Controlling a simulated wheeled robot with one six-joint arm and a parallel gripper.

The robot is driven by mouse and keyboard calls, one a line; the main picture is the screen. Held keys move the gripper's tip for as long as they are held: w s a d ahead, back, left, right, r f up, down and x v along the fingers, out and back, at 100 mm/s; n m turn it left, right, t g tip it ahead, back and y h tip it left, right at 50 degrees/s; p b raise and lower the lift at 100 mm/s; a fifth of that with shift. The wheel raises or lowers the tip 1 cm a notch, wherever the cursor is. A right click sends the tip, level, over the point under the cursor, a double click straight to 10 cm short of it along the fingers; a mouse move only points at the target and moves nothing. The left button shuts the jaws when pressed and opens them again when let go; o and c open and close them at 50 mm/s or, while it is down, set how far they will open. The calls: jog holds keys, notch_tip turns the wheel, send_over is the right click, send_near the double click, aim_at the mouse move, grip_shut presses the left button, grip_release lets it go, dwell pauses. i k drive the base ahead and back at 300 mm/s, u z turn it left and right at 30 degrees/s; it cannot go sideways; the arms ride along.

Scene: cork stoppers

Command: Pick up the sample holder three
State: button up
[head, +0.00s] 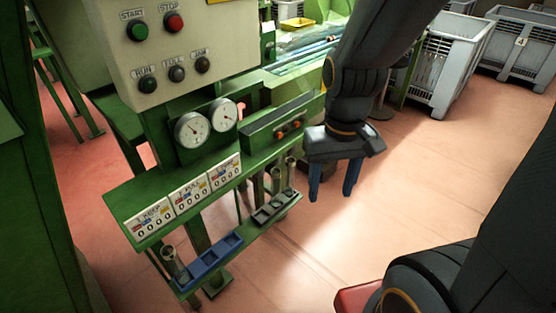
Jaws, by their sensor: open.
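My gripper (331,194) hangs with its two blue fingers apart and pointing down, empty, over open floor. It appears to the right of a green machine's lower shelf. On that shelf lie a blue holder (222,247) with compartments and a dark holder (258,217) farther back. A clear cylinder (170,262) stands at the near end of the blue holder. Clear, tube-like pieces (276,180) stand by the dark holder. I cannot read any number on these holders, so I cannot tell which is sample holder three.
Above the shelf are several white label cards (191,194), two round gauges (193,130) and a button panel (165,50). The green shelf (118,199) juts out over the holders. Grey crates (448,60) stand at the back right. The floor (440,165) between is clear.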

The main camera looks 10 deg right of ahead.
aim_at(168, 251)
jog(key=u, duration=1.45)
